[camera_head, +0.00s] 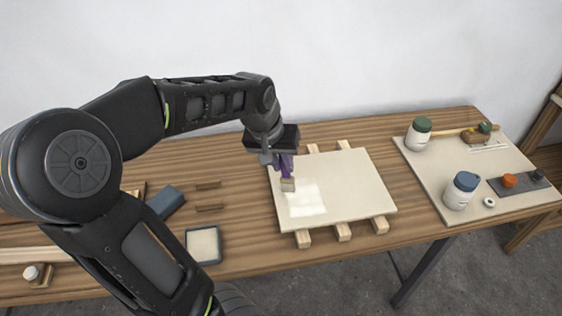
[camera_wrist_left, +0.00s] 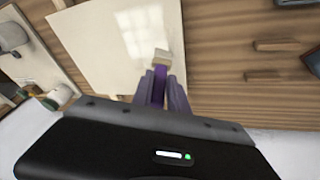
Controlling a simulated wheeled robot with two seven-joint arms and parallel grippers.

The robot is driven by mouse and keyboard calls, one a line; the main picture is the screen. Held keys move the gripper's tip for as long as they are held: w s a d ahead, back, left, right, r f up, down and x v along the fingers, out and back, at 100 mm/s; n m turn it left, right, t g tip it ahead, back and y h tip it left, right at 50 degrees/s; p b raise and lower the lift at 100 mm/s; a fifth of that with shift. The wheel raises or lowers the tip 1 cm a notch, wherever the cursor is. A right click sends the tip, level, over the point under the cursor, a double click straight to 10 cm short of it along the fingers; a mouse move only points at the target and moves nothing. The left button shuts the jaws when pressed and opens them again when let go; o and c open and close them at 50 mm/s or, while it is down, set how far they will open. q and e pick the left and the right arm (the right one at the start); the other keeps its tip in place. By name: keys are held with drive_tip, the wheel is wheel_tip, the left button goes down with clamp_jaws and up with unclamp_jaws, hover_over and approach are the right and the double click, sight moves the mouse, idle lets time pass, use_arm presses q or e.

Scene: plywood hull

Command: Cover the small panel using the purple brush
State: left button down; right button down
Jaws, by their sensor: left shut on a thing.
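The small panel (camera_head: 345,187) is a cream board raised on wooden strips on the workbench. It also shows in the left wrist view (camera_wrist_left: 100,45). My left gripper (camera_head: 283,166) is shut on the purple brush (camera_wrist_left: 158,90), bristles pointing down. The pale bristles (camera_head: 288,185) are over the panel's left part, near its left edge; I cannot tell whether they touch it. A brighter, whitish patch (camera_head: 305,199) lies on the panel just beside the bristles; I cannot tell if it is paint or reflected light. My right gripper is not in view.
A pale board (camera_head: 440,165) at the right holds a green-lidded jar (camera_head: 418,135), a blue-lidded jar (camera_head: 460,191) and small items. A shallow tray (camera_head: 203,244), a blue block (camera_head: 166,201) and small wooden strips (camera_head: 209,208) lie left of the panel.

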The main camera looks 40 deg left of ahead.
use_arm(q)
drive_tip(key=shift+w+d, duration=0.5)
drive_tip(key=shift+w, duration=0.25)
drive_tip(key=shift+d, duration=0.1)
drive_tip(key=shift+w+d, duration=0.5)
drive_tip(key=shift+w, duration=0.35)
drive_tip(key=shift+w+d, duration=0.55)
drive_tip(key=shift+w, duration=0.25)
drive_tip(key=shift+w, duration=0.1)
drive_tip(key=shift+w+d, duration=0.6)
drive_tip(key=shift+w, duration=0.1)
drive_tip(key=shift+w+d, duration=0.55)
drive_tip(key=shift+w, duration=0.3)
